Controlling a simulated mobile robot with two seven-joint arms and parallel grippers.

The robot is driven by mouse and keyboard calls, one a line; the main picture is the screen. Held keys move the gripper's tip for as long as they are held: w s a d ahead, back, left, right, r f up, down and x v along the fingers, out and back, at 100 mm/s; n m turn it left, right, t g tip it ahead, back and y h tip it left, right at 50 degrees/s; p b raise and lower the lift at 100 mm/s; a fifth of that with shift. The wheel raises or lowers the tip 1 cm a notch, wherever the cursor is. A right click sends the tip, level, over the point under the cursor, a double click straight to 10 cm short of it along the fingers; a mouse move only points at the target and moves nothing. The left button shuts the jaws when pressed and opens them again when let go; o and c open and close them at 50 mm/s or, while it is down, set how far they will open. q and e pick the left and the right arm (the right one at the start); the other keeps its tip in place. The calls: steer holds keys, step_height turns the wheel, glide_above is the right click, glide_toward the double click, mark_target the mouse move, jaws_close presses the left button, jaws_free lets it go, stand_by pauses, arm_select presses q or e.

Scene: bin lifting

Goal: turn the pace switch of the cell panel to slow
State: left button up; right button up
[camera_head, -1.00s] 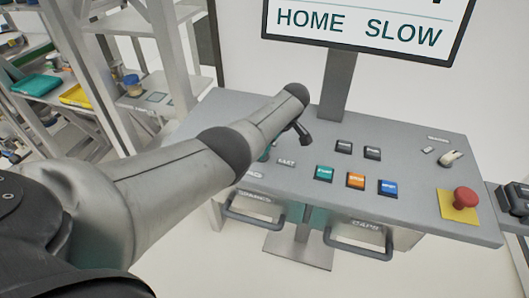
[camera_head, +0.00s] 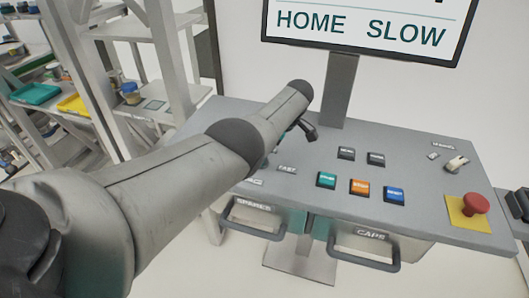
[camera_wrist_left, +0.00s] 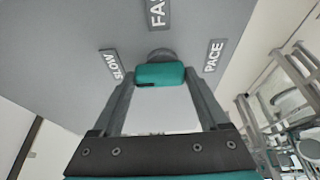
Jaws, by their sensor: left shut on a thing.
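The pace switch (camera_wrist_left: 160,75) is a teal knob on a round grey base, seen in the left wrist view between the PACE label (camera_wrist_left: 214,56), the SLOW label (camera_wrist_left: 110,64) and the FAST label (camera_wrist_left: 157,12). My left gripper (camera_wrist_left: 160,84) is shut on the knob, one finger at each end. In the head view my left arm hides most of the knob on the cell panel (camera_head: 225,115). The screen (camera_head: 362,28) above the panel reads HOME and SLOW. My right gripper is not in view.
The panel carries a green button (camera_head: 326,180), an orange button (camera_head: 359,187), a blue button (camera_head: 395,195), a red mushroom button (camera_head: 475,204) on yellow and a white-handled switch (camera_head: 456,163). Drawers with handles sit below. Shelves with trays stand at the left.

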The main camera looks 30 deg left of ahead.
arm_select(q)
steer(key=o, duration=1.2)
steer(key=shift+a, duration=0.1)
steer(key=shift+o, duration=0.2)
steer(key=shift+r, duration=0.1)
steer(key=shift+d+r, duration=0.2)
steer(key=shift+r, duration=0.05)
steer(key=p+v, duration=0.1)
steer(key=v, duration=0.4)
steer(key=shift+w+p, duration=0.15)
steer(key=shift+p, duration=0.15)
steer(key=v, duration=0.9)
steer(key=shift+r, duration=0.25)
steer(key=shift+d, duration=0.15)
